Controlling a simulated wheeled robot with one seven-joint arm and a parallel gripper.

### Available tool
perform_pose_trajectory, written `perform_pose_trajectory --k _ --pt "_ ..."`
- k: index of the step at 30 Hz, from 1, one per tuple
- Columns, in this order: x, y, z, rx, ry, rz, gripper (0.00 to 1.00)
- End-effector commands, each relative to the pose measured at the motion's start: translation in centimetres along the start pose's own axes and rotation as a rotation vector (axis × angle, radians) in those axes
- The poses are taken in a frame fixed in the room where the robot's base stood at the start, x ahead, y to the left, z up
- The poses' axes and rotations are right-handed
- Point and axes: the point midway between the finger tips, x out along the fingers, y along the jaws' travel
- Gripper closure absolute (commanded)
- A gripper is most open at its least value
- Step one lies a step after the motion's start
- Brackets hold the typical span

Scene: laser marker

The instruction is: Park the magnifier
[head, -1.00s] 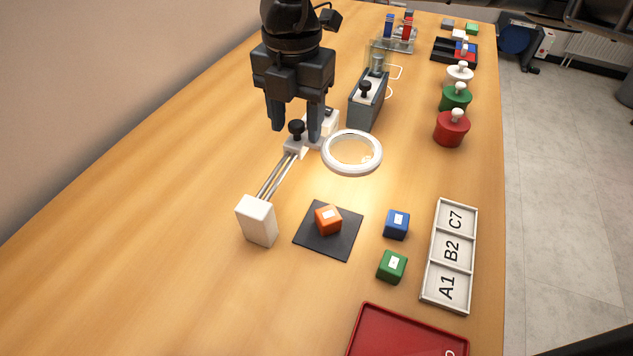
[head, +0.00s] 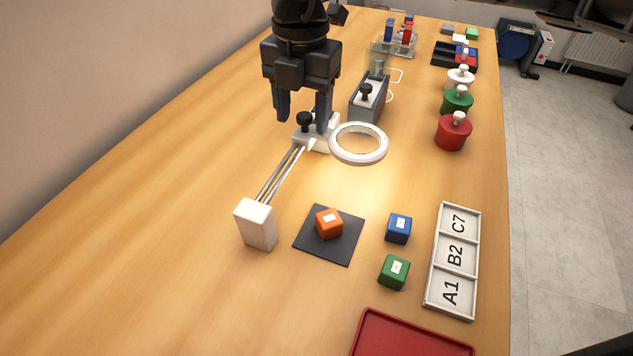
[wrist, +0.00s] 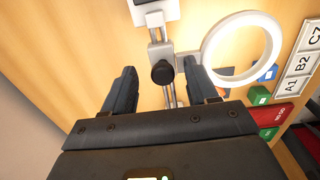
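The magnifier is a white ring lens (head: 358,143) on a white carriage with a black knob (head: 304,121). The carriage rides on two metal rails (head: 280,175), close to their far end. My gripper (head: 303,115) is lowered at the carriage with its fingers apart. In the wrist view the knob (wrist: 162,72) stands between my fingertips, with gaps on both sides. The ring (wrist: 241,50) is to the right there. A short stretch of rail shows between the knob and a white block (wrist: 155,12) at the top. Part of the carriage is hidden by my fingers.
A white end block (head: 255,224) stands at the rails' near end. An orange cube (head: 329,223) sits on a dark pad (head: 340,250), clear of the ring. Blue (head: 399,228) and green (head: 394,271) cubes, a labelled tray (head: 433,300) and a red tray (head: 366,335) lie rightward.

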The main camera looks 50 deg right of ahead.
Motion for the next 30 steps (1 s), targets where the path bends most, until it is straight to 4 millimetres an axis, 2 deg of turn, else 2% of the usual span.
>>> perform_pose_trajectory --k 1,21,30 --pt "1.7 -0.4 -0.4 0.004 0.012 -0.022 0.45" --pt "-5.1 -0.4 -0.3 -0.002 0.009 -0.023 0.45" --pt "-5.9 -0.4 -0.3 -0.002 0.009 -0.023 0.45"
